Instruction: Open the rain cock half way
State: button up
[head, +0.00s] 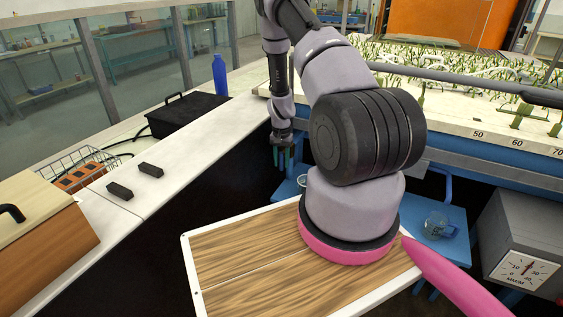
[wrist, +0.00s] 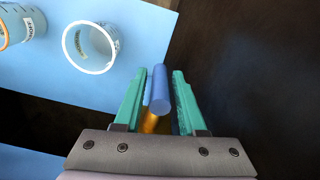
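My gripper (head: 283,158) hangs down beside the blue bench, with its green fingers spread. In the wrist view the fingers of my gripper (wrist: 160,85) are open, with a blue rod-like handle (wrist: 159,88) between them. A brass-coloured part (wrist: 152,122) shows beneath the handle; this looks like the rain cock. I see a gap on each side of the handle, so neither finger appears to touch it. The cock's body is mostly hidden by my gripper, and I cannot make it out in the head view. A grey box carries a round-scaled dial (head: 525,269) marked mm/h.
A clear beaker (wrist: 90,47) stands on the blue bench (wrist: 150,25) left of my fingers. Another beaker (wrist: 20,25) is farther left. A glass jug (head: 438,226) stands on the blue bench at right. The planted flume bed (head: 450,115) lies behind.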

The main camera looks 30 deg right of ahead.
grip_shut()
dwell(1.2)
